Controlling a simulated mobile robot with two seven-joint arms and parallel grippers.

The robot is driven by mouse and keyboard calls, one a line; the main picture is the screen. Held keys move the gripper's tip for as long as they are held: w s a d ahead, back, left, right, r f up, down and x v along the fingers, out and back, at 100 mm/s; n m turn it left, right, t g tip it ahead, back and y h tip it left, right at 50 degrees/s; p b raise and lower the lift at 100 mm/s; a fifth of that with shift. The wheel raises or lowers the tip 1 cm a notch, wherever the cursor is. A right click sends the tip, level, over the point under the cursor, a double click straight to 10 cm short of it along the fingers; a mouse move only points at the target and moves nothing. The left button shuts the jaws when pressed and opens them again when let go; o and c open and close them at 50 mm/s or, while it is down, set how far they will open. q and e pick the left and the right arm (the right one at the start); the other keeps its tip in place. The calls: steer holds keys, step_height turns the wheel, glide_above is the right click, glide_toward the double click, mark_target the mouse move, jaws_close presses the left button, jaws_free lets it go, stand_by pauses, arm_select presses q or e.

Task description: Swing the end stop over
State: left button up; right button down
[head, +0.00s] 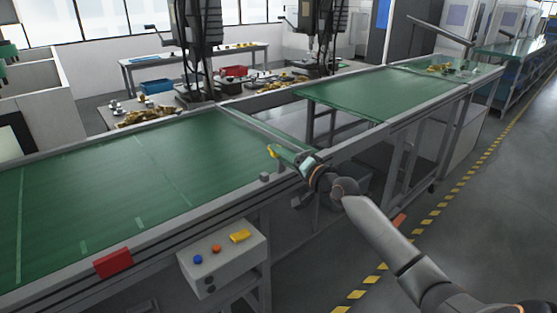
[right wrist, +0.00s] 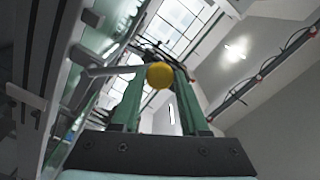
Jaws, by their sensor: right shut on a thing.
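The end stop's yellow knob (head: 272,151) shows at the near right end of the left green conveyor (head: 110,165). My right gripper (head: 279,151) reaches over the conveyor's near rail from the right, with its green fingers at the knob. In the right wrist view the round yellow knob (right wrist: 160,75) sits between the fingertips of my right gripper (right wrist: 158,78), which is shut on it. A thin grey rod (right wrist: 112,70) runs from the knob to the left. How the rod meets the conveyor is hidden in the head view. My left gripper is not in view.
A control box (head: 222,255) with coloured buttons hangs below the near rail, right of a red block (head: 113,262). A second green conveyor (head: 350,92) lies beyond a gap. Work tables (head: 190,62) and machines stand behind. The aisle floor is open at the right.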

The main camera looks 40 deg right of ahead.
steer(key=shift+d+r+m, duration=0.2)
steer(key=shift+r+m, duration=0.05)
steer(key=shift+m, duration=0.05)
steer(key=shift+c, duration=2.1)
jaws_free()
steer(key=shift+f, duration=0.1)
steer(key=s+d+b, duration=0.1)
steer(key=s, duration=1.1)
steer(key=shift+s, duration=0.2)
